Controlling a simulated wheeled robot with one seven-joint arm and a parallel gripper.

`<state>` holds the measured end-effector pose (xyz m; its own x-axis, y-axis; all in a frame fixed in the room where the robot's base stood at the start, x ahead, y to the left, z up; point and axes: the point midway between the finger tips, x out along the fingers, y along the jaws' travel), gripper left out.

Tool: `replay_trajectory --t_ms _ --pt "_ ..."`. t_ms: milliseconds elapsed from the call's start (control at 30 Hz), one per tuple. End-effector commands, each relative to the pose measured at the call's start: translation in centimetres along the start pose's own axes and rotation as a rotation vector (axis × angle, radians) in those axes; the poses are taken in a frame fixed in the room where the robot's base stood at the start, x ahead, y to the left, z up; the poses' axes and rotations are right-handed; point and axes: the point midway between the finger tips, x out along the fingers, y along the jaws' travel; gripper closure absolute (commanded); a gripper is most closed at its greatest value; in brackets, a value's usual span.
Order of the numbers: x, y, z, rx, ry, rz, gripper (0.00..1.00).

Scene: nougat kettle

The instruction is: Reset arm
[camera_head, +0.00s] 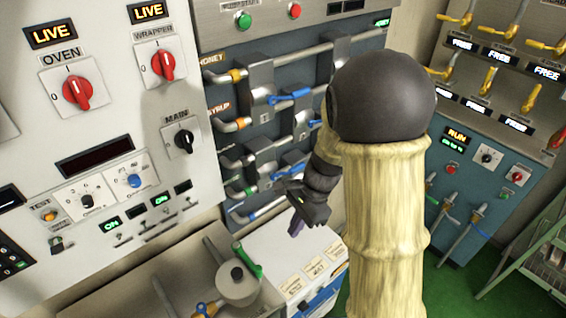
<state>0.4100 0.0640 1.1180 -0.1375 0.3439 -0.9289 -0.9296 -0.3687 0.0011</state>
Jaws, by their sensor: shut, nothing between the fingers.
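My arm, with a pale ribbed sleeve and a large dark round joint, rises through the middle right of the view. My gripper (296,227) hangs at its end, pointing down and left. It is dark and small in the picture, and its fingers are shut with nothing held. It is in front of the pipe panel (215,60) and above the white box with labels (330,240). My arm hides part of the pipe panel and the floor behind it.
A control panel (105,95) with red OVEN (78,91) and WRAPPER (163,65) knobs stands at left. A grey pot with a green handle (247,260) is below. A blue valve cabinet (480,165) stands at right, beside a green rack (535,240). Green floor (455,285) shows between.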

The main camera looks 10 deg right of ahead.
Motion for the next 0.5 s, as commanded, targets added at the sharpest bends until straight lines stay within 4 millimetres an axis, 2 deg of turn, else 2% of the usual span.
replay_trajectory --t_ms 167,267,367,500 --pt "-0.1 0.3 0.0 -0.03 0.013 0.0 1.0" --pt "-0.7 1.4 -0.3 -0.133 0.059 -0.003 1.0" --pt "-1.6 3.3 -0.9 -0.333 0.147 0.0 1.0" --pt "-3.1 6.0 -1.7 -0.712 0.317 0.02 1.0"
